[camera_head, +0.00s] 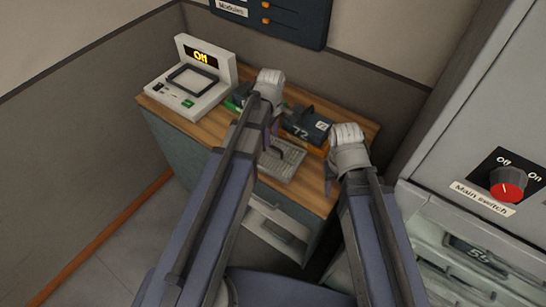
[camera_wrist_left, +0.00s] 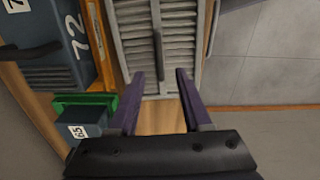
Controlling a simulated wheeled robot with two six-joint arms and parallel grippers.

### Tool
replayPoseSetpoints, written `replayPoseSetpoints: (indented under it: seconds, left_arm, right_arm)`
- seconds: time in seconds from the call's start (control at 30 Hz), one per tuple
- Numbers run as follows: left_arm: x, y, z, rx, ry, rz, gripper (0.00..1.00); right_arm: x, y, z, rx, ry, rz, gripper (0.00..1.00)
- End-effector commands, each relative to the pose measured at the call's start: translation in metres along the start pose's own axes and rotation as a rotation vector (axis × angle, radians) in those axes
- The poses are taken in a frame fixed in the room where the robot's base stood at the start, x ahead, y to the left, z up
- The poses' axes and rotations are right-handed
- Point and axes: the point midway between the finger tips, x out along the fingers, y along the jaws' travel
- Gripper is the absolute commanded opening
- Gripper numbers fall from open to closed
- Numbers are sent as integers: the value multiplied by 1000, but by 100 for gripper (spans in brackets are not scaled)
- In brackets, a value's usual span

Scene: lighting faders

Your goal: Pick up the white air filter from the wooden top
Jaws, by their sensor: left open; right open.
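The white air filter (camera_head: 284,163), a pale slatted panel with a dark bar-like handle, lies on the wooden top (camera_head: 321,200). In the left wrist view the filter (camera_wrist_left: 176,50) fills the upper middle. My left gripper (camera_head: 273,146) is over the filter; the arm hides part of it. The left wrist view shows its two purple fingers (camera_wrist_left: 160,78) apart, with the filter's near end between and beyond them and nothing clamped. My right gripper (camera_head: 330,180) hangs at the right of the wooden top, apart from the filter; its fingertips are hard to make out.
A dark blue box marked 72 (camera_head: 309,125) with an orange part stands just behind the filter. A blue block marked 65 (camera_wrist_left: 84,126) on a green piece (camera_wrist_left: 97,102) is close to my left fingers. A white device reading Off (camera_head: 196,88) stands at the left. Walls close in behind.

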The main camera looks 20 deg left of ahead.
Motion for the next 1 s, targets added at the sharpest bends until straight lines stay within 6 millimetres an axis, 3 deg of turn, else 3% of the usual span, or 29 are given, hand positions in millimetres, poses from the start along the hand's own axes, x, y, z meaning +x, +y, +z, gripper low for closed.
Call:
replayPoseSetpoints:
  seconds: [0.07,0.37,0.8,1.0]
  left_arm:
    - [12,0,0,1,0,0,49]
    - [16,0,1,2,0,0,49]
    - [64,0,6,2,0,0,49]
    - [63,0,6,2,0,0,49]
  right_arm:
    - [12,-1,-1,0,0,0,50]
    - [16,-2,-1,0,0,0,50]
    - [63,-6,-4,0,0,0,50]
    - [63,-6,-4,0,0,0,50]
